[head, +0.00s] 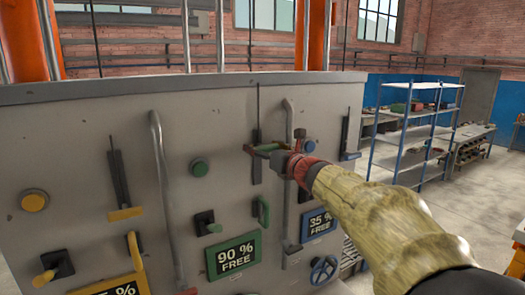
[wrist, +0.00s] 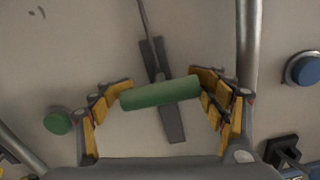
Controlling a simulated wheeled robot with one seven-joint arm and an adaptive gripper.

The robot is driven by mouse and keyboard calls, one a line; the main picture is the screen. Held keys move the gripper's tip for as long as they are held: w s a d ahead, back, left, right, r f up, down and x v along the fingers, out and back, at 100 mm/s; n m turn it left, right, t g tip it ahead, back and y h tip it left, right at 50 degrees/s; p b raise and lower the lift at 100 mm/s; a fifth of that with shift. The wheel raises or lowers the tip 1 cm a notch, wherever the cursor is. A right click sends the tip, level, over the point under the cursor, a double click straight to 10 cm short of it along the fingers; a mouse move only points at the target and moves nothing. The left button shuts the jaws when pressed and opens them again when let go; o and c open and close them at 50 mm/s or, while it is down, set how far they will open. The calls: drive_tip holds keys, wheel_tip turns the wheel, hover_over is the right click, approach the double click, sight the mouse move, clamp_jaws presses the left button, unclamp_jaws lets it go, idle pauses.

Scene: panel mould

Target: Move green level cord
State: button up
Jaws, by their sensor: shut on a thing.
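The green level cord's handle is a green bar (wrist: 160,94), seen in the wrist view lying across a dark vertical slot plate (wrist: 171,125) on the grey panel. A thin dark rod (wrist: 147,28) runs up from it. My gripper (wrist: 161,95) has its yellow-padded fingers at the two ends of the green bar, shut on it. In the head view my gripper (head: 272,152) is at the panel in front of the slot plate (head: 257,168), and the green bar is mostly hidden by the fingers.
On the panel (head: 75,140) are a yellow slider (head: 125,213), a blue slider (head: 350,155), a green button (head: 199,168), a green handle (head: 263,212) and a blue valve wheel (head: 324,270). Grey vertical pipes (head: 165,190) stand out from the panel. Shelves (head: 412,130) stand behind at right.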

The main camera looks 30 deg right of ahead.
drive_tip(key=shift+r, duration=0.45)
drive_tip(key=o, duration=1.7)
drive_tip(key=shift+a, duration=0.1)
drive_tip(key=shift+c, duration=0.2)
drive_tip(key=shift+f, duration=0.15)
drive_tip(key=s, duration=1.2)
drive_tip(key=shift+d, duration=0.3)
drive_tip(key=shift+f, duration=0.1)
